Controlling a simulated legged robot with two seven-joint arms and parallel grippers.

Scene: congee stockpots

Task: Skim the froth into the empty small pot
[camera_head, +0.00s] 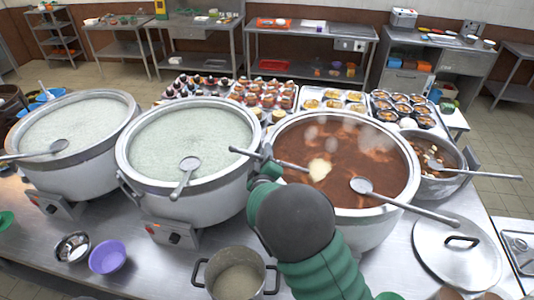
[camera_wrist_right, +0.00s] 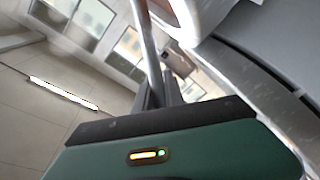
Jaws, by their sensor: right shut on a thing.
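My right gripper (camera_head: 264,164) is shut on the handle of a skimmer (camera_head: 292,165) over the near left rim of the pot of red-brown broth (camera_head: 390,190). The skimmer reaches into this pot, and a pale cream patch (camera_head: 319,170) covers its end. I cannot tell if that is froth in the bowl. Paler froth patches (camera_head: 311,133) show on the broth beyond it. In the right wrist view, dark fingers (camera_wrist_right: 160,97) close around the metal handle (camera_wrist_right: 148,45). The small two-handled pot (camera_head: 237,275) stands at the front, left of my right arm; its inside looks plain grey-beige. My left gripper is not seen.
A ladle (camera_head: 390,197) rests across the broth pot's right rim. Two pots of pale congee (camera_head: 190,140) (camera_head: 80,125) stand left, each with a ladle. A steel bowl (camera_head: 72,247), purple bowl (camera_head: 108,257) and pot lid (camera_head: 456,255) lie on the counter. Food trays (camera_head: 330,100) stand behind.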

